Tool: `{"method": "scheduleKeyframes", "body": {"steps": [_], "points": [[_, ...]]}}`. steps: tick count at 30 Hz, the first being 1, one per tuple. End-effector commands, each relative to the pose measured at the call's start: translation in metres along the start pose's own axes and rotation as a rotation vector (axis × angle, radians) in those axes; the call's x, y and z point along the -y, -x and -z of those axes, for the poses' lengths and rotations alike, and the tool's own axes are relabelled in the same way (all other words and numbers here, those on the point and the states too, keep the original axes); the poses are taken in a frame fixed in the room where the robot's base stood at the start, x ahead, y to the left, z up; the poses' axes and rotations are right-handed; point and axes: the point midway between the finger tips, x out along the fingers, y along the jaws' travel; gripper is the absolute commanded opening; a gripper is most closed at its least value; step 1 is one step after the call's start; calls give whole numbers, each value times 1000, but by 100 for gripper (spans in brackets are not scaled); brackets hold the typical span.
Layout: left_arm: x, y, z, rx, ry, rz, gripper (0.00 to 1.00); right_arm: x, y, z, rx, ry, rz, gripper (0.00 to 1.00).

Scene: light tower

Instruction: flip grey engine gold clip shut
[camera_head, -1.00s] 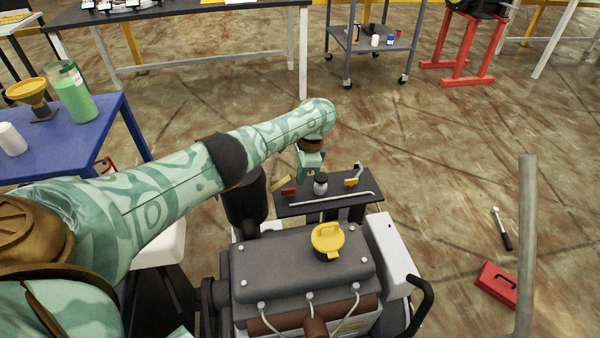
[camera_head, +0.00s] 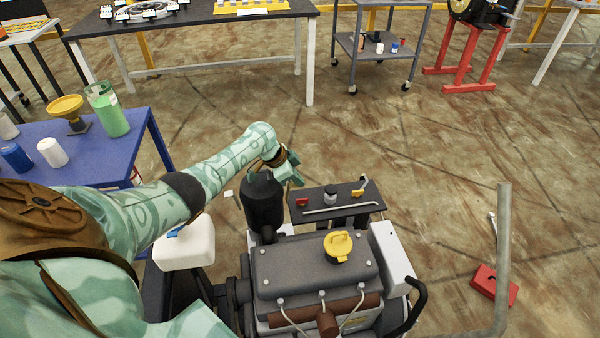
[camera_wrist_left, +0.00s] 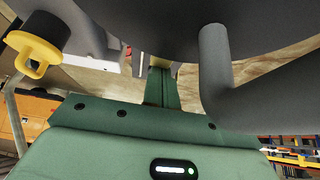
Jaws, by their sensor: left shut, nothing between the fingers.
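The grey engine (camera_head: 315,268) stands at the lower middle of the head view, with a yellow cap (camera_head: 338,246) on its top cover. A black canister (camera_head: 263,202) stands at its back left. My left gripper (camera_head: 291,174) is above and behind the canister, near the black tray's left end. In the left wrist view its green fingers (camera_wrist_left: 161,86) are together with nothing between them, and dark grey parts loom close above. I cannot make out a gold clip with certainty; the gripper and canister may hide it. My right gripper is not in view.
The black tray (camera_head: 336,199) behind the engine holds a jar (camera_head: 330,192), a metal rod (camera_head: 341,209) and small red and yellow pieces. A blue table (camera_head: 128,146) stands left. A red box (camera_head: 494,285) lies on the floor at right. Floor behind the tray is open.

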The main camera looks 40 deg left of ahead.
Motion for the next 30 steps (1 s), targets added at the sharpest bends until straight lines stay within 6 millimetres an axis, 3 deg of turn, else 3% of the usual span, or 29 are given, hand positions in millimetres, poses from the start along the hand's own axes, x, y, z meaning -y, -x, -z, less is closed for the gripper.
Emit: {"method": "scheduleKeyframes", "body": {"steps": [26, 30], "points": [[0, 15, 9, 2, 1, -1, 0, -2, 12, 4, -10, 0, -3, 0], [0, 30, 10, 1, 0, 2, 0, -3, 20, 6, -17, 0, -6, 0]]}}
